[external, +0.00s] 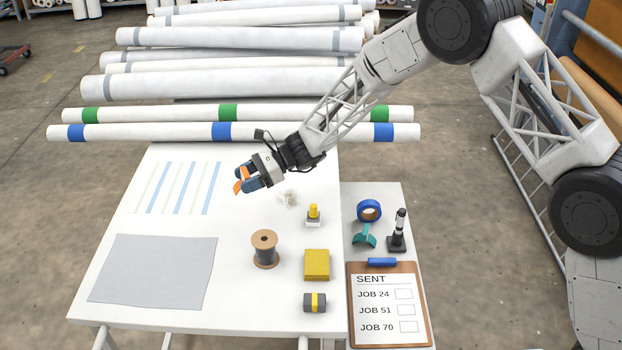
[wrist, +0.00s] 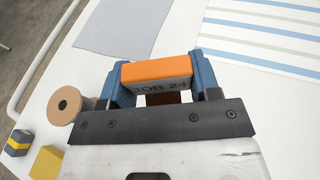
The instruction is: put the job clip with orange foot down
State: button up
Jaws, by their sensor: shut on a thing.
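My gripper (external: 247,183) is shut on the job clip with the orange foot (external: 240,181), above the white table (external: 160,300). In the wrist view the clip (wrist: 158,71) sits between the blue fingers of my gripper (wrist: 160,80). Its orange part faces up in that picture, and the label below reads "JOB 24", partly hidden by the gripper. The clip looks clear of the table top.
Striped sheet (external: 178,188) and grey cloth (external: 152,270) lie at the table's left. A spool (external: 265,248), yellow block (external: 317,264), stamp (external: 313,216) and dark block (external: 314,302) stand right. A SENT clipboard (external: 388,300) and tape (external: 369,210) lie beyond. Rolls (external: 233,132) lie behind.

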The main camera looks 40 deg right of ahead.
send_over(238, 228)
jog(key=shift+f, duration=3.15)
jog(key=shift+f, duration=1.85)
jog(key=shift+f, duration=0.15)
jog(key=o, duration=0.9)
